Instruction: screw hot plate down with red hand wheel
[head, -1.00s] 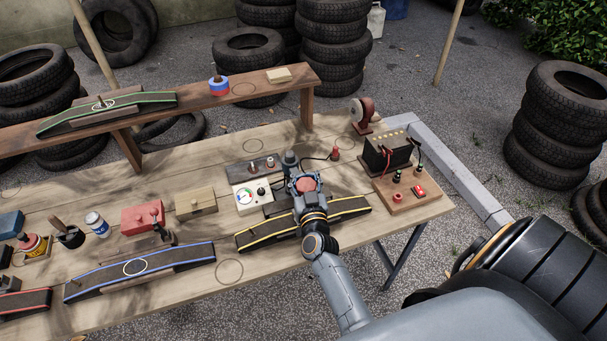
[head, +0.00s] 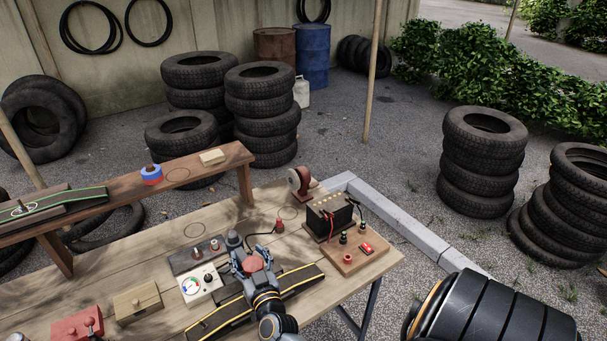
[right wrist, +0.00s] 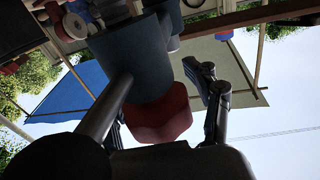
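The red hand wheel (head: 253,264) is above the yellow-edged black ramp board (head: 301,281), near the front of the wooden table. My right gripper (head: 254,256) is at the wheel, with its fingers apart around it. In the right wrist view the red wheel (right wrist: 165,118) lies between the fingers, below a dark grey cylinder (right wrist: 135,58). A bright gap shows between the wheel and the right-hand finger (right wrist: 212,105); the other finger is mostly hidden. I cannot clearly make out the hot plate. My left gripper is not in view.
A white gauge box (head: 198,285) and a dark strip with knobs (head: 187,257) stand left of the gripper. A black battery (head: 327,217) and a wooden switch board (head: 352,256) are to the right. A raised wooden shelf (head: 215,173) runs behind.

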